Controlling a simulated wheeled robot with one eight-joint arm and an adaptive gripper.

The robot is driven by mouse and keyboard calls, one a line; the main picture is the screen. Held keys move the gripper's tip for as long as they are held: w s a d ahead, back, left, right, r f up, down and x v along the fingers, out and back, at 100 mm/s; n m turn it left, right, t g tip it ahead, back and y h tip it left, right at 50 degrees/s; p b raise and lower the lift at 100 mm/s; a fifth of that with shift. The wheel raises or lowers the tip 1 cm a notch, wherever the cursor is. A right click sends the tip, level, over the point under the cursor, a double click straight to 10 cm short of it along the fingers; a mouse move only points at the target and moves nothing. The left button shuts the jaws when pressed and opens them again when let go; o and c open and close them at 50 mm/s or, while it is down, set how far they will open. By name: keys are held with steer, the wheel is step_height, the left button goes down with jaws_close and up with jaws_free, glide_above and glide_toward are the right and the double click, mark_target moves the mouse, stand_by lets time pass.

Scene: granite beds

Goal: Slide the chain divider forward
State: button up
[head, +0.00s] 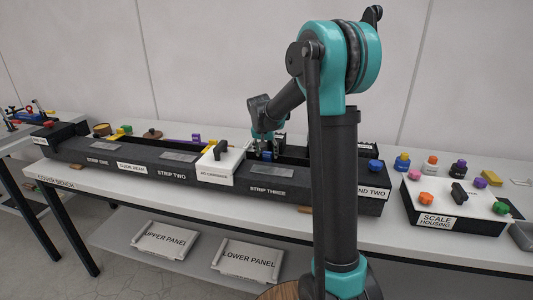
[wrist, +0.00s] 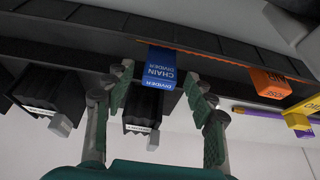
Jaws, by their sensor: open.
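The chain divider (wrist: 160,68) is a blue block with white lettering, upside down in the wrist view, at the edge of a dark channel. In the head view a small blue patch (head: 267,155) beneath my gripper appears to be it. My gripper (wrist: 157,76) is open in the wrist view, with one green finger on each side of the blue block. I cannot tell whether the fingers touch it. In the head view my gripper (head: 266,138) hangs over the long black beam (head: 265,178), partly hidden by my arm.
Black blocks with grey knobs (wrist: 145,105) stand near the fingers. An orange block (wrist: 268,82) and a purple rod (wrist: 258,110) lie to the right in the wrist view. The white carriage (head: 218,163) straddles the beam left of my gripper. A scale housing (head: 455,208) sits at right.

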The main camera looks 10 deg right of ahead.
steer(key=v, duration=1.2)
steer(key=shift+s+f, duration=0.1)
steer(key=shift+s, duration=0.05)
